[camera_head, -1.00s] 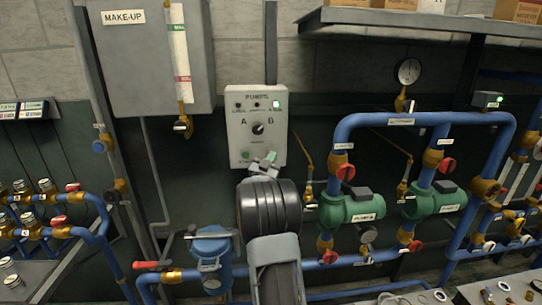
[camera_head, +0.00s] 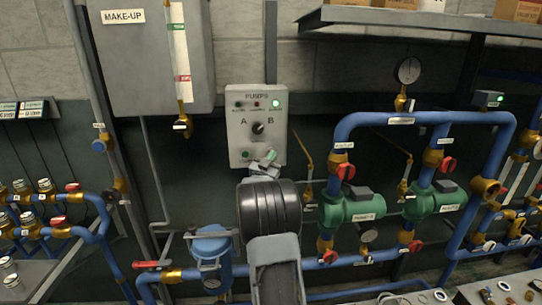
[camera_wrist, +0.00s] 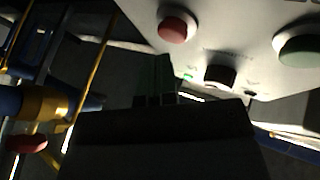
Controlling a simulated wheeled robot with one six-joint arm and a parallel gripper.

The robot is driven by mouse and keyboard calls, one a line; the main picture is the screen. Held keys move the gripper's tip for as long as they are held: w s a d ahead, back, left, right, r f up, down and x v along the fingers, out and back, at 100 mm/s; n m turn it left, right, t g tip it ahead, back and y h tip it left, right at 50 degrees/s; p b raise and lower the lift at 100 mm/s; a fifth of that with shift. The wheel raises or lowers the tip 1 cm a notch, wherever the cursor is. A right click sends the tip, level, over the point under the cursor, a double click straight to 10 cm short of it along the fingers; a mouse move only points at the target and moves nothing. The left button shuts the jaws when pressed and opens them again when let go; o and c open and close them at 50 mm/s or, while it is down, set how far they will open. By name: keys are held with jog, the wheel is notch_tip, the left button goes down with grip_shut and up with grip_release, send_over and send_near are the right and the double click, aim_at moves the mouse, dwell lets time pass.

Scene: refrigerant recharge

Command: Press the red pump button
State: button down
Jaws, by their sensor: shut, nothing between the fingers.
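The grey PUMPS panel (camera_head: 240,130) hangs on the wall, with a black A/B knob (camera_head: 258,128) and a green button (camera_head: 245,154) at its lower left. The red pump button (camera_wrist: 173,28) shows as a round red cap in the wrist view; in the head view my gripper hides it. The green button (camera_wrist: 300,48) and the dark knob (camera_wrist: 220,76) also show there. My gripper (camera_head: 265,160) is shut and empty in front of the panel's lower right. In the wrist view its dark fingertips (camera_wrist: 156,98) lie below the red button; contact is not visible.
A lit green lamp (camera_head: 276,103) is at the panel's upper right. Green pumps (camera_head: 347,209) and blue pipes (camera_head: 430,119) stand to the right. A blue canister (camera_head: 211,255) stands lower left, and the make-up tank (camera_head: 145,60) hangs upper left.

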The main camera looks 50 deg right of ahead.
jog(key=shift+w+d, duration=0.2)
jog(key=shift+w+d+b, duration=0.3)
jog(key=shift+w+b, duration=0.05)
dwell(0.9)
jog(key=shift+s+a, duration=0.1)
jog(key=shift+s+a+b, duration=0.5)
jog(key=shift+s+b, duration=0.05)
jog(key=shift+b, duration=0.1)
jog(key=shift+s+a+b, duration=0.7)
jog(key=shift+s+a, duration=0.1)
jog(key=shift+s, duration=0.2)
jog(key=shift+s+a+b, duration=0.7)
jog(key=shift+s+a, duration=0.1)
jog(key=shift+s, duration=0.15)
